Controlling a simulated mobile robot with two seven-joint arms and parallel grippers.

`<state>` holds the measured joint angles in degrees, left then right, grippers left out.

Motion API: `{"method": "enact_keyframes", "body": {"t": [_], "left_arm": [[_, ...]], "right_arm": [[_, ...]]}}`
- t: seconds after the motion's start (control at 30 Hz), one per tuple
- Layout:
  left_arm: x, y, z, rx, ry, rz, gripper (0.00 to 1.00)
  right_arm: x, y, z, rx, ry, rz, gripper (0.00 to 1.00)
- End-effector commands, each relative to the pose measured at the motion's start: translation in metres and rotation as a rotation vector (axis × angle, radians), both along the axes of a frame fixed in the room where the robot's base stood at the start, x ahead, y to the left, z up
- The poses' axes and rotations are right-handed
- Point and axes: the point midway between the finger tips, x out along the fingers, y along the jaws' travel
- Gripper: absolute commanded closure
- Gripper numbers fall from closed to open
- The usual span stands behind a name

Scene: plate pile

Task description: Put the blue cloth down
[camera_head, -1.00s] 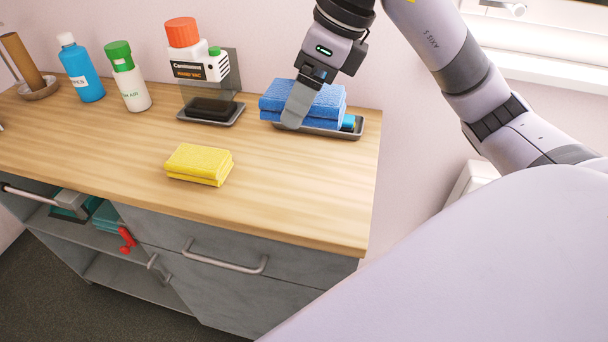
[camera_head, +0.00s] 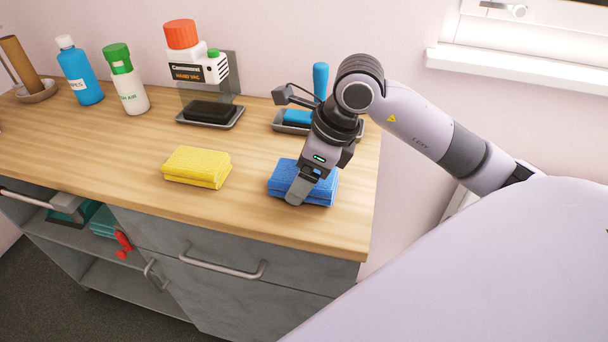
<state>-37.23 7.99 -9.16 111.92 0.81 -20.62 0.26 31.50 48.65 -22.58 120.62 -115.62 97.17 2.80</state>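The blue cloth (camera_head: 325,193), a folded stack, is at the right end of the wooden counter (camera_head: 235,213), right of the yellow cloth (camera_head: 197,167). My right gripper (camera_head: 300,188) comes down over it from above. One grey finger lies against the cloth's front left side; the other finger is hidden. The gripper looks shut on the cloth. The cloth is at or just above the counter top; I cannot tell whether it bears on it. My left gripper is not in view.
A grey tray (camera_head: 287,127) with a blue-handled brush (camera_head: 321,80) stands behind my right gripper. The counter's front left is clear.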

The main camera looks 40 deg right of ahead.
Motion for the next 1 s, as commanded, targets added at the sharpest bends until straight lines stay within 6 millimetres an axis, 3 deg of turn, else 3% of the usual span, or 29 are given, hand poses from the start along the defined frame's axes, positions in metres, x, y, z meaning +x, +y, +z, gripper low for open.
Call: {"method": "enact_keyframes", "body": {"t": [0.4,0.43,0.5,0.83,1.0], "left_arm": [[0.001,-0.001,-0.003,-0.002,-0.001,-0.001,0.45],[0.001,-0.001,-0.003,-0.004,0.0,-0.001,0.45],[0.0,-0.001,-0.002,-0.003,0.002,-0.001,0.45],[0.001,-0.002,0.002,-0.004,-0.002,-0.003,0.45],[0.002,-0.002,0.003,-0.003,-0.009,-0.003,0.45]], "right_arm": [[0.0,0.0,-0.008,0.001,-0.001,0.0,0.48],[0.0,0.0,-0.008,0.001,-0.001,0.0,0.2],[0.0,0.0,-0.007,0.001,-0.001,0.0,0.0],[0.0,0.0,-0.005,0.0,0.0,0.0,0.0],[-0.003,-0.004,0.01,-0.001,-0.005,-0.001,0.0]]}}
